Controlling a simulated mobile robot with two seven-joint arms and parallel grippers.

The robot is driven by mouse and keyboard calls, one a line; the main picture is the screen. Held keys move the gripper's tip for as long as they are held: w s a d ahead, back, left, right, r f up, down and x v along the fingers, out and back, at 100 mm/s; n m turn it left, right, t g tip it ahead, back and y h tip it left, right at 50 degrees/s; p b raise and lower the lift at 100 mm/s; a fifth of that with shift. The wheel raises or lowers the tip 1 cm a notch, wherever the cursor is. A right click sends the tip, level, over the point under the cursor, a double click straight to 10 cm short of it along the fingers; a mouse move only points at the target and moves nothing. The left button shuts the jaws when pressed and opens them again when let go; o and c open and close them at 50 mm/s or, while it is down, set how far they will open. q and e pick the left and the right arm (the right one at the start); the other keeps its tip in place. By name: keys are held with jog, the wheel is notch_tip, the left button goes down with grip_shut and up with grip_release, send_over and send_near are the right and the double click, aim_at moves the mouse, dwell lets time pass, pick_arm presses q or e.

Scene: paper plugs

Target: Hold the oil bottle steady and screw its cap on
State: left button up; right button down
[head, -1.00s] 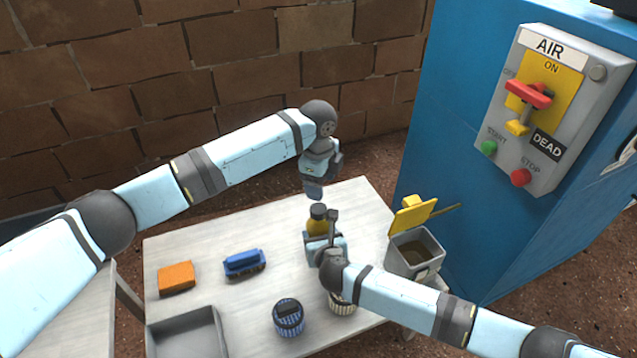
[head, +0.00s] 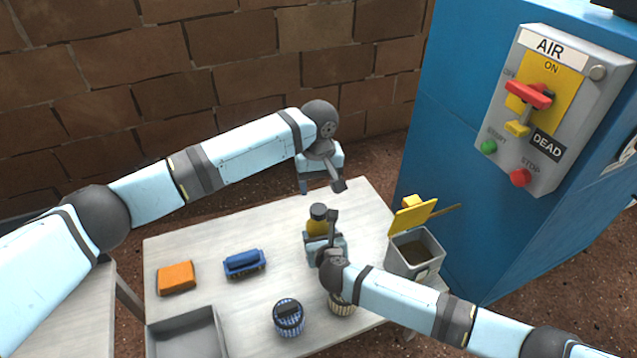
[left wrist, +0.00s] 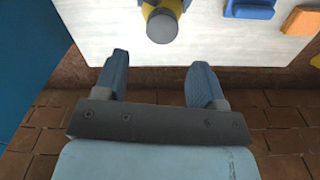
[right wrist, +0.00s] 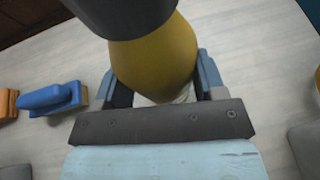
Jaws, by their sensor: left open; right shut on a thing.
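The oil bottle (head: 317,226) is yellow and stands upright on the table, with a dark grey cap (head: 318,211) on its top. My right gripper (head: 318,240) is shut around the bottle's body; the right wrist view shows the yellow body (right wrist: 155,62) between its fingers and the dark cap (right wrist: 125,12) above. My left gripper (head: 320,190) is open and empty, above and behind the bottle. In the left wrist view the cap (left wrist: 162,26) lies beyond the open fingers (left wrist: 158,85), apart from them. Whether the cap is fully seated cannot be told.
An orange block (head: 176,278), a blue brush (head: 244,263) and a grey tray (head: 188,335) are on the table's left. Two striped round containers (head: 289,318) (head: 342,304) stand at the front. A grey bin with a yellow lid (head: 414,252) is right. A blue cabinet (head: 440,160) stands behind.

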aim_at(318, 209)
pick_arm(q)
jog(key=n, duration=0.6)
jog(key=shift+s+r+n, duration=0.1)
jog(key=shift+s+n, duration=0.05)
jog(key=shift+n, duration=0.25)
jog(key=shift+f, duration=4.05)
jog(key=c, duration=0.9)
jog(key=m, duration=0.4)
jog(key=shift+c, duration=0.2)
jog(key=m, duration=0.5)
jog(key=shift+a+m, duration=0.1)
jog(key=shift+m, duration=0.3)
jog(key=o, duration=1)
